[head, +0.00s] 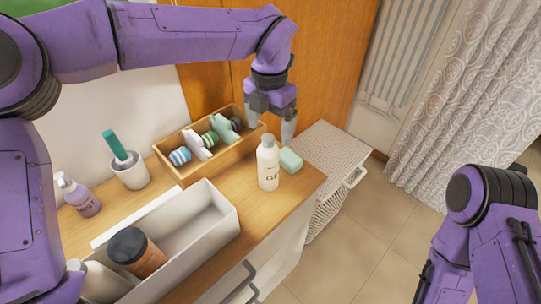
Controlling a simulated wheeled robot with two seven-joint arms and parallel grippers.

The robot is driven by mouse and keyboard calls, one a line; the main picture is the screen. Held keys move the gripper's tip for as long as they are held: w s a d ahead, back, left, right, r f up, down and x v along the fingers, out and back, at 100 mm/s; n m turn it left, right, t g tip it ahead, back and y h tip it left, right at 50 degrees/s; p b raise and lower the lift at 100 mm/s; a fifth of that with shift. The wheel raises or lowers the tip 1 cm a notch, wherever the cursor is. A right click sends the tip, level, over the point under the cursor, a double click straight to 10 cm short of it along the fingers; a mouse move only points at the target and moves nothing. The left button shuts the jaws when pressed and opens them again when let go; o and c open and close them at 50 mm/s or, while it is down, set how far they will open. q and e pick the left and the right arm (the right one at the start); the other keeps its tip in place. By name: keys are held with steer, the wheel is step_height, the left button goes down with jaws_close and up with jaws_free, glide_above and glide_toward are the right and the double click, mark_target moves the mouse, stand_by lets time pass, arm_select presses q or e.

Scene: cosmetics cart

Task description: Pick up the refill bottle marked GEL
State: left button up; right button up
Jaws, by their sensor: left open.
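The white refill bottle (268,170) with a grey cap stands upright on the wooden top near its right end. Dark letters on its front look like GEL, though they are small. My left gripper (270,130) points down, open and empty, just above and behind the bottle cap. Its two fingers are apart, and I cannot tell whether either touches the cap. My right arm shows at the lower right, but its gripper is out of view.
A pale green block (291,160) sits close to the bottle's right. A wooden tray (180,173) with striped balls stands behind left. A white bin (226,211) with a dark-lidded brown container (137,252) is in front left. A wicker basket (335,150) stands right of the cart.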

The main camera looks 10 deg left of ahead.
mark_target(268, 149)
arm_select(q)
steer(key=shift+s+f, duration=0.15)
steer(key=shift+f, duration=0.35)
steer(key=shift+s+f, duration=0.15)
steer(key=shift+f, duration=0.35)
steer(key=f+p, duration=0.1)
steer(key=f, duration=0.4)
steer(key=shift+w+a+f+p, duration=0.15)
steer(key=shift+a+f+p, duration=0.05)
steer(key=shift+p, duration=0.15)
jaws_close()
